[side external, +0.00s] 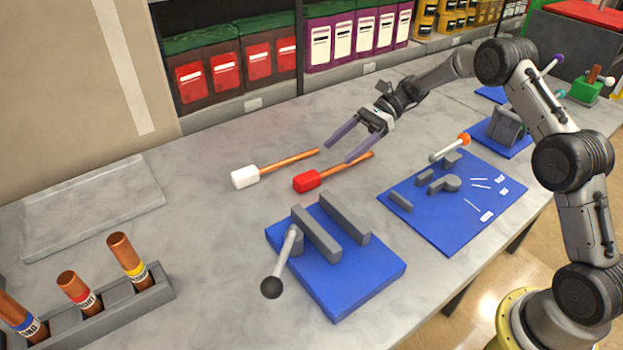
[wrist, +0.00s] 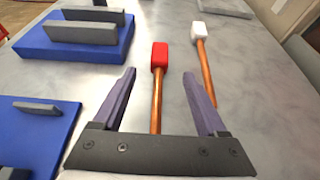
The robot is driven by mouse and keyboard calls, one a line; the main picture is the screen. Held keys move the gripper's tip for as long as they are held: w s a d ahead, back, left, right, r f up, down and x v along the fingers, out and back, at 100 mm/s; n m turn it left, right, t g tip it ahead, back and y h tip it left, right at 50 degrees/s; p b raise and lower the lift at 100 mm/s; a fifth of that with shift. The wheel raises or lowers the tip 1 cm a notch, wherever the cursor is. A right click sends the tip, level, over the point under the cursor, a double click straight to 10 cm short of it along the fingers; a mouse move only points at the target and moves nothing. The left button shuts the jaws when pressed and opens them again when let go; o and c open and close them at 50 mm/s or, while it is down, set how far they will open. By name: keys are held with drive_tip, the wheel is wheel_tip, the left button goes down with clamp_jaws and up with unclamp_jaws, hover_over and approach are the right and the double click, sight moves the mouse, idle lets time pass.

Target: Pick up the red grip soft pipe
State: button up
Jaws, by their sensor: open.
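The red grip soft pipe lies flat on the grey table, a copper rod with a red block grip (side external: 307,181) at its left end in the side view. In the wrist view its red grip (wrist: 159,56) points away from me and its copper rod runs back between my fingers. My gripper (side external: 338,148) is open and empty, above the rod end. In the wrist view the two purple fingers (wrist: 162,82) stand on either side of the pipe, apart from it. The rod's near end is hidden behind the gripper's palm.
A white grip pipe (side external: 245,177) lies close beside the red one; in the wrist view it is just right of the right finger. A blue vise base (side external: 380,275) stands in front, and a blue fixture board (side external: 440,225) to the right. A rack (side external: 150,300) holds several copper pipes.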

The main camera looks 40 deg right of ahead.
sight(311, 174)
drive_tip(key=x, duration=1.1)
drive_tip(key=shift+r, duration=0.1)
clamp_jaws()
